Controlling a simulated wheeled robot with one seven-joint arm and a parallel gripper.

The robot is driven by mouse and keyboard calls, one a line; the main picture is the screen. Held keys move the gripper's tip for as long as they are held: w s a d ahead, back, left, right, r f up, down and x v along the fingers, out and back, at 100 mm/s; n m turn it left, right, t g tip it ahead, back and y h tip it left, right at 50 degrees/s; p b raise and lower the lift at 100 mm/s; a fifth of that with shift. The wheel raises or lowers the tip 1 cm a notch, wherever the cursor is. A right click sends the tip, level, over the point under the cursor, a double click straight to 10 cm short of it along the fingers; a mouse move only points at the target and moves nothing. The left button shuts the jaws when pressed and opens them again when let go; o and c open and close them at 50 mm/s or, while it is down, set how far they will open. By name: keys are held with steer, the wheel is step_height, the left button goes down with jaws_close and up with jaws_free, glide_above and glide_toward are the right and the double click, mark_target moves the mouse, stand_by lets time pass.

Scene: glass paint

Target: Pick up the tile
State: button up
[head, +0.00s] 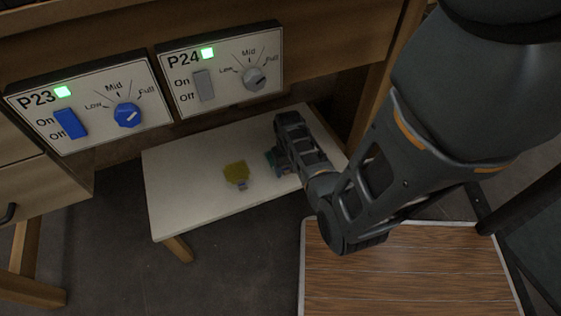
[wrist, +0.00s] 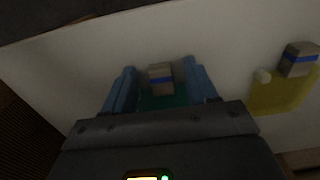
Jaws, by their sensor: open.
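A teal tile (wrist: 165,101) lies on the low white table, with a small grey block (wrist: 161,76) striped blue at its far edge. My gripper (wrist: 161,82) is open, with one blue finger on each side of that block; I cannot tell if they touch it. In the head view my gripper (head: 274,160) hides most of the teal tile. A yellow tile (head: 235,172) lies to its left, apart from the gripper. In the wrist view the yellow tile (wrist: 281,95) is at the right, with a similar striped block (wrist: 299,59).
The white low table (head: 185,205) stands under a wooden bench with control panels P23 (head: 90,103) and P24 (head: 220,70), both with green lights. A wood-planked surface (head: 400,275) is at the lower right. The table's left part is clear.

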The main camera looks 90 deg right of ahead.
jaws_close()
stand_by(0.4)
steer(key=shift+r, duration=0.1)
